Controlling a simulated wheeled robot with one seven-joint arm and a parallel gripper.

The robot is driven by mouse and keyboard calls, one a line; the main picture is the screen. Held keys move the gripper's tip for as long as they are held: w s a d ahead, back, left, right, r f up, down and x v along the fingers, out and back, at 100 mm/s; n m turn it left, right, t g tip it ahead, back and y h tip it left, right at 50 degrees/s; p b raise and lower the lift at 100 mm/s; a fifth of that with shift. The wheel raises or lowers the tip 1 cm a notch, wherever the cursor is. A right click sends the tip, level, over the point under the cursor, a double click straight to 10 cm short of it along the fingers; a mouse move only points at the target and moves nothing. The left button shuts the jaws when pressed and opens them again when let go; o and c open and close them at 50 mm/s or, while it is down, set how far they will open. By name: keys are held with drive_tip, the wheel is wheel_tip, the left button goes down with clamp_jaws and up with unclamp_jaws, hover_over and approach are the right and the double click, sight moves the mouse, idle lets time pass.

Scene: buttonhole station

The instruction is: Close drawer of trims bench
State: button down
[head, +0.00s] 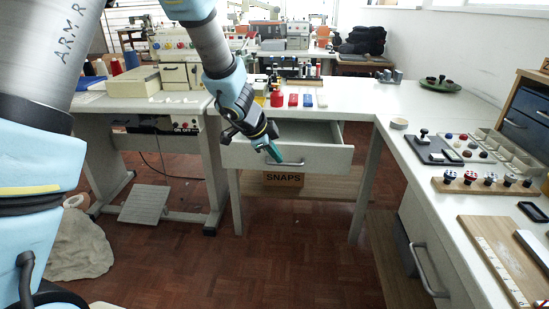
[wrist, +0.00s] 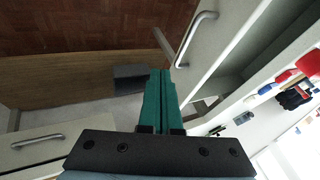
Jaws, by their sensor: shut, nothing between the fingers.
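The trims bench (head: 345,97) has a white top, and its drawer (head: 318,158) is pulled out under it, with the hollow inside showing. The drawer has a pale front and a silver bar handle (head: 285,163). My gripper (head: 274,153) has green fingers, shut and empty, at the left part of the drawer front, near the handle. In the wrist view the fingertips (wrist: 160,72) are beside the drawer front (wrist: 228,25) and close to its handle (wrist: 190,40). I cannot tell whether they touch it.
Red and blue items (head: 293,99) stand on the bench top. A box marked SNAPS (head: 284,179) sits below the drawer. A sewing table (head: 160,110) stands at left. A side counter (head: 420,175) with another handled drawer (head: 430,268) runs along the right. The floor in front is clear.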

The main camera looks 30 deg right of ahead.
drive_tip(key=w+d+f, duration=0.4)
drive_tip(key=d+f, duration=0.2)
drive_tip(key=shift+d+f, duration=0.15)
drive_tip(key=shift+f, duration=0.25)
drive_tip(key=shift+r, duration=0.1)
